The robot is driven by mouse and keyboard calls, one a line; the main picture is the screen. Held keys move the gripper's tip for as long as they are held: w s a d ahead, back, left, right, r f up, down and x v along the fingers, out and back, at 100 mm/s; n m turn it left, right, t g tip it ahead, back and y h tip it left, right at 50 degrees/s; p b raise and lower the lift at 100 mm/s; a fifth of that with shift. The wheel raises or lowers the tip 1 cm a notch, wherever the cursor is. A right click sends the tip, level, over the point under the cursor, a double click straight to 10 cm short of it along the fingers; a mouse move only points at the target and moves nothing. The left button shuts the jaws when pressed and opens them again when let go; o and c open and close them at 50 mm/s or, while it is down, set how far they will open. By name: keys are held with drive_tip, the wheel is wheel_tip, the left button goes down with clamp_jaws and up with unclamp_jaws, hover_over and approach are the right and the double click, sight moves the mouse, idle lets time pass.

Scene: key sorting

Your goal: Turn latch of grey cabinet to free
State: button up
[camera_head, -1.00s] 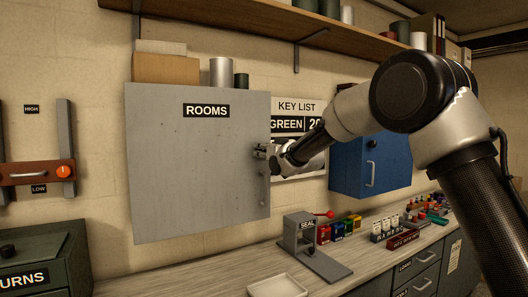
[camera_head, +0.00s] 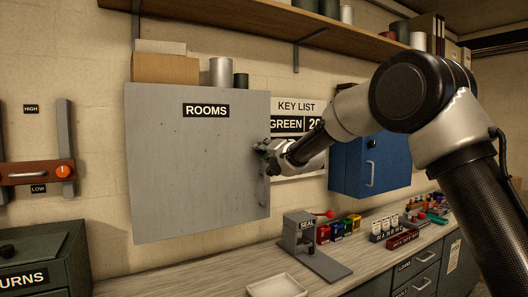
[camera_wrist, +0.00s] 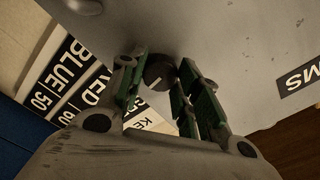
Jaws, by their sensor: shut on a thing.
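The grey cabinet (camera_head: 180,170) labelled ROOMS hangs on the wall with its door closed. My gripper (camera_head: 262,147) is at the upper right edge of the door. In the wrist view, the latch (camera_wrist: 158,70) is a dark round knob with a pale mark on its face. It sits between the green-padded fingers of my gripper (camera_wrist: 160,84), which are shut on it. In the head view the gripper hides the latch. A door handle (camera_head: 264,190) is just below the gripper.
A blue cabinet (camera_head: 372,165) hangs to the right, behind my arm. The KEY LIST sign (camera_head: 297,106) is on the wall between the cabinets. Below are a counter with a SEAL stand (camera_head: 304,240) and a white tray (camera_head: 277,286). A shelf (camera_head: 250,22) runs above.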

drive_tip(key=shift+m, duration=0.6)
drive_tip(key=o, duration=1)
drive_tip(key=shift+d, duration=0.1)
drive_tip(key=shift+o, duration=0.2)
drive_tip(key=shift+s, duration=0.1)
drive_tip(key=v, duration=1.1)
drive_tip(key=shift+s+d, duration=0.25)
drive_tip(key=shift+s, duration=0.05)
